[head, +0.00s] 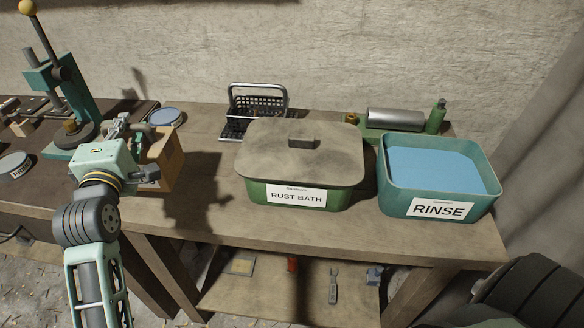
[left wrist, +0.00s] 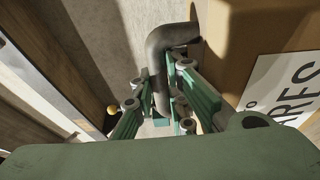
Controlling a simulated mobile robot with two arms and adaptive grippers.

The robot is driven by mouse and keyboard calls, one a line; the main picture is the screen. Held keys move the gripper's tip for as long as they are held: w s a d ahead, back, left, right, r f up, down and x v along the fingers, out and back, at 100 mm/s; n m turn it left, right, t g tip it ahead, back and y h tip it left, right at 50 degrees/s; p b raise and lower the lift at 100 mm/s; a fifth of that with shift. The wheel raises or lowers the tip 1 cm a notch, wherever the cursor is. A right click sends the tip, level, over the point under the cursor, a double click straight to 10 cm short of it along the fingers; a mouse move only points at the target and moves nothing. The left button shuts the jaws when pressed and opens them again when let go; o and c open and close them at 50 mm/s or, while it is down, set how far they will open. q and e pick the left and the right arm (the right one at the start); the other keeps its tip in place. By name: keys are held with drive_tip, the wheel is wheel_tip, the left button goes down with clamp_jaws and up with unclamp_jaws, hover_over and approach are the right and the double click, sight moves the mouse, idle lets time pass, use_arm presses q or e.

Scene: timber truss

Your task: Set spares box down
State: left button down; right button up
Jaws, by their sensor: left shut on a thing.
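The spares box (head: 166,163) is a brown box over the bench's front edge area, left of the rust bath. In the left wrist view its brown side (left wrist: 245,35) carries a white label ending in "RES". My left gripper (head: 128,132) is at the box's left side in the head view. The left wrist view shows its fingers (left wrist: 160,105) closed around the box's dark grey bent handle (left wrist: 163,62). The gripper and wrist partly hide the box. I cannot tell whether its bottom touches the bench. My right gripper is not in view.
The bench (head: 215,215) has clear room between the box and the lidded green rust bath (head: 257,193). A teal rinse tub (head: 398,202) stands at the right. A black wire basket (head: 238,131) stands behind. A teal press (head: 75,90) and a round tin (head: 166,117) are at the left.

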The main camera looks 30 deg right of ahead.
use_arm(q)
drive_tip(key=shift+m+g+h, duration=0.3)
drive_tip(key=shift+m+h, duration=0.2)
drive_tip(key=shift+h, duration=0.2)
drive_tip(key=w+d+r, duration=0.1)
drive_tip(key=d, duration=0.1)
drive_tip(key=w+d+r+b, duration=0.1)
drive_tip(key=r, duration=0.1)
drive_tip(key=shift+w+d+r, duration=0.2)
drive_tip(key=shift+w+d, duration=0.2)
drive_tip(key=shift+d+r, duration=0.15)
drive_tip(key=shift+r, duration=0.1)
wheel_tip(320, 180, down, 6)
drive_tip(key=shift+r, duration=0.15)
drive_tip(key=shift+f+p, duration=0.3)
drive_tip(key=shift+f, duration=1.9)
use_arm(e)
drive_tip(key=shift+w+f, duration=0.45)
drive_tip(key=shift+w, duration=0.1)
use_arm(q)
drive_tip(key=c, duration=2.2)
unclamp_jaws()
drive_tip(key=shift+f, duration=0.25)
drive_tip(key=o, duration=0.4)
drive_tip(key=shift+o, duration=0.3)
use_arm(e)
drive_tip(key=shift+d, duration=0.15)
